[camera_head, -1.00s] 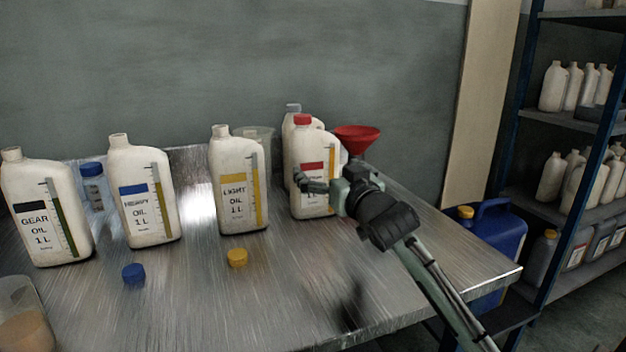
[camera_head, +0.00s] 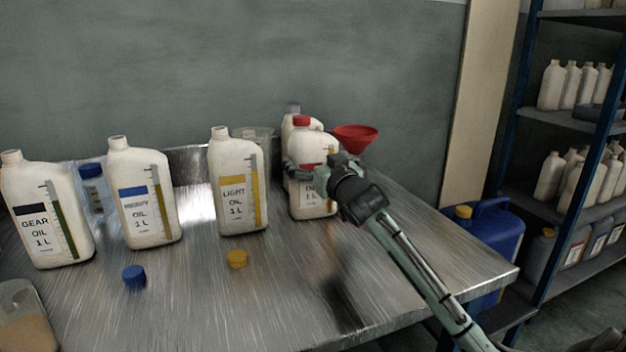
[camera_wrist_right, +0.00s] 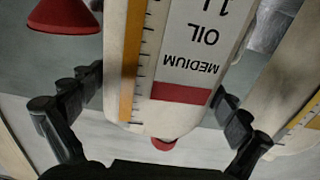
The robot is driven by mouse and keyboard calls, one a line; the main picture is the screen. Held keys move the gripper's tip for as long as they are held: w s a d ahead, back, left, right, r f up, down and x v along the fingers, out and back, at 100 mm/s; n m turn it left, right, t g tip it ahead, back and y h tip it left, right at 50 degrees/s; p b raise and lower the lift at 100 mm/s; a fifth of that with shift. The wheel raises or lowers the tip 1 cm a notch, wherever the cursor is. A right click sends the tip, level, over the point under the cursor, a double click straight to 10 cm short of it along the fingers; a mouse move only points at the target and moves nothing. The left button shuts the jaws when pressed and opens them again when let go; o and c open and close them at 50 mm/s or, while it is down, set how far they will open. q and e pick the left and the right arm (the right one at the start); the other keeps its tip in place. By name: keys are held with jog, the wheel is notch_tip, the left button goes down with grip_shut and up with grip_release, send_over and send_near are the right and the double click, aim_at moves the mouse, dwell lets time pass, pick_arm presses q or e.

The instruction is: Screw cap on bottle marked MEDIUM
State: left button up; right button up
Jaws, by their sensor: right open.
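The bottle marked MEDIUM (camera_head: 311,205) stands upright on the metal table, with a red label band and a red cap (camera_head: 301,120) on its neck. My right gripper (camera_head: 312,170) is in front of its upper part and hides some of the label. In the right wrist view the bottle (camera_wrist_right: 180,60) appears upside down between the spread fingers of my right gripper (camera_wrist_right: 150,112). The fingers are open, one on each side of it. The red cap (camera_wrist_right: 164,144) shows below the label. I cannot tell whether the cap is tight. My left gripper is not in view.
A red funnel (camera_head: 356,138) stands close behind the right gripper. The LIGHT OIL bottle (camera_head: 238,200) is to the left, then the HEAVY (camera_head: 143,205) and GEAR (camera_head: 45,215) bottles. A yellow cap (camera_head: 237,259) and a blue cap (camera_head: 134,277) lie on the table (camera_head: 200,310). Its front right is clear.

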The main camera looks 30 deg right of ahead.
jog(key=shift+w, duration=0.25)
jog(key=shift+c, duration=0.2)
jog(key=c, duration=1.5)
jog(key=shift+r, duration=0.2)
